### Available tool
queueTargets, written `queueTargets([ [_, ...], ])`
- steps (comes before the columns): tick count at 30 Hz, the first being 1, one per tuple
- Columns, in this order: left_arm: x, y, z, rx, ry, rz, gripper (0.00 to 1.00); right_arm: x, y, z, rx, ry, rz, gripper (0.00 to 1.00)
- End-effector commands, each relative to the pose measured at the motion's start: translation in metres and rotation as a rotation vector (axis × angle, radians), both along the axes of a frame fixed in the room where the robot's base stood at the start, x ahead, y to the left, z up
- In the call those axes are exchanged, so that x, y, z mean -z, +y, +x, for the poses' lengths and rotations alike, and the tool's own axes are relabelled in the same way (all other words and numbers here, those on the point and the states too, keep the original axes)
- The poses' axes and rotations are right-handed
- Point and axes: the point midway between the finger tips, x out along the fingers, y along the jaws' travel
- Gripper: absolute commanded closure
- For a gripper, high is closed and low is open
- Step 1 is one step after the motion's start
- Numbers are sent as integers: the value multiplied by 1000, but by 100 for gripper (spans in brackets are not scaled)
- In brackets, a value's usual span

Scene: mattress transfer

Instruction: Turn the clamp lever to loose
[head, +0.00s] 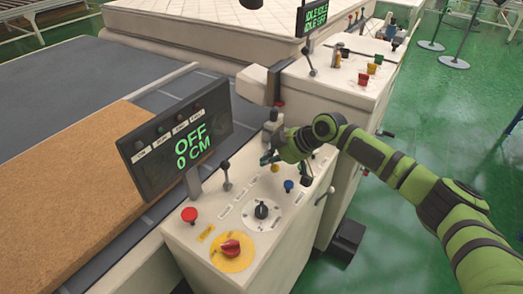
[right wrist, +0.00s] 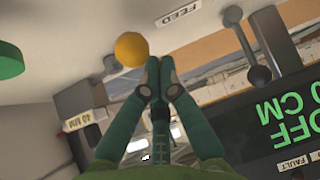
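My right gripper (head: 267,158) is over the far part of the near white control console (head: 205,245). In the right wrist view its green fingertips (right wrist: 161,72) are together, with nothing seen between them. A yellow ball knob (right wrist: 131,49) is just beside the fingertips; it also shows below the gripper in the head view (head: 275,168). A dark lever with a ball end (right wrist: 240,45) stands by a FEED label (right wrist: 178,18); a dark ball-topped lever (head: 226,175) stands by the display. No label readable here names the clamp lever. My left gripper is out of view.
The console carries a red knob (head: 231,248) on a yellow disc, a black dial (head: 261,210), a blue knob (head: 289,185) and a red button (head: 189,214). A display (head: 175,145) reads OFF, 0 CM. A second console (head: 335,85) stands behind. Green floor is open at right.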

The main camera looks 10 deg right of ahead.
Motion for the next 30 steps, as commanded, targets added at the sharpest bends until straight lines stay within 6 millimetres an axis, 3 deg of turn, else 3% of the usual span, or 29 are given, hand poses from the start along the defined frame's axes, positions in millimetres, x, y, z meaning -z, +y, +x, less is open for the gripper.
queueTargets([
  [14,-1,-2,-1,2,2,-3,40,2,-4,-3,-4,0,0,100],
  [30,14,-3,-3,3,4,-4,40,3,-21,-7,-68,1,1,100],
])
